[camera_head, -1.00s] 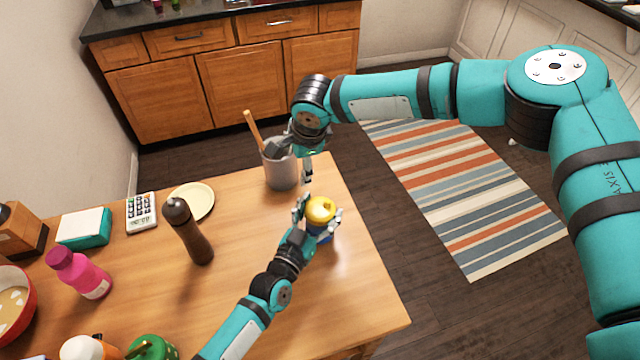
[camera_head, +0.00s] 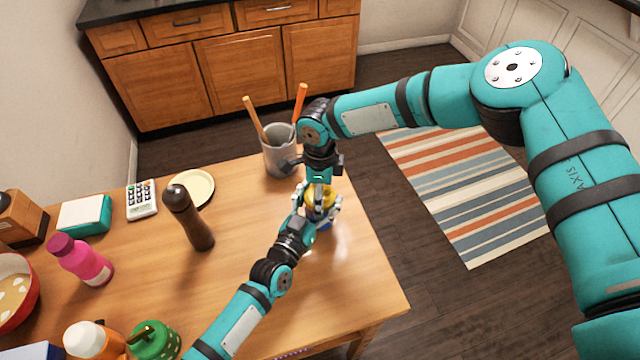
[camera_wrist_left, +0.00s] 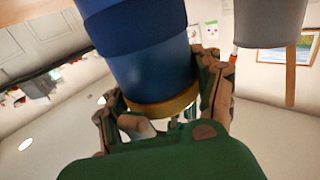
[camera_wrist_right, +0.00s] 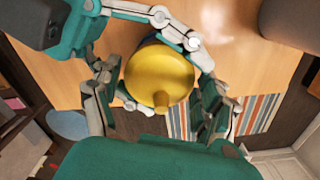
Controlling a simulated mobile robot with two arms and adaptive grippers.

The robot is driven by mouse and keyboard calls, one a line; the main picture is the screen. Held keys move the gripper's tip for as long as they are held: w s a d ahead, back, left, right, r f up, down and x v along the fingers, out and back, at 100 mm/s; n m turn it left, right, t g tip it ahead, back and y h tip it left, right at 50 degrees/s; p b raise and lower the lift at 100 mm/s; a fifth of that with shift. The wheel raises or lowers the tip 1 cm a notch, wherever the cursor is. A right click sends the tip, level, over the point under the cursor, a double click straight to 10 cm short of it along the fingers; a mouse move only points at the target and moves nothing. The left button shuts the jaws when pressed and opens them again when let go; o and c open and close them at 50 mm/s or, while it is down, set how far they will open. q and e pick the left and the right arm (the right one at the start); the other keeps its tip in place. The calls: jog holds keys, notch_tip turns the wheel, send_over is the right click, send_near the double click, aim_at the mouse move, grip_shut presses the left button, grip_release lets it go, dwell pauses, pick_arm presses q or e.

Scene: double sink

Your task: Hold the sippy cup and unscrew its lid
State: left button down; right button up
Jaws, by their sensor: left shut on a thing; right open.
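The sippy cup has a blue body (camera_wrist_left: 150,55) and a yellow lid (camera_wrist_right: 158,76) with a short spout. It stands near the right edge of the wooden table in the head view. My left gripper (camera_head: 320,212) is shut around the cup from the side. My right gripper (camera_wrist_right: 155,108) is above the cup, pointing down. Its fingers are open, one on each side of the yellow lid; I cannot tell whether they touch it. In the head view my right wrist partly hides the lid (camera_head: 327,192).
A grey utensil holder (camera_head: 278,158) with orange-handled tools stands just behind the cup, close to my right wrist. A dark pepper mill (camera_head: 190,220), a plate (camera_head: 192,187) and a pink bottle (camera_head: 80,262) are to the left. The table's right edge is near the cup.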

jog(key=shift+f, duration=0.15)
jog(key=c, duration=1)
jog(key=o, duration=1.3)
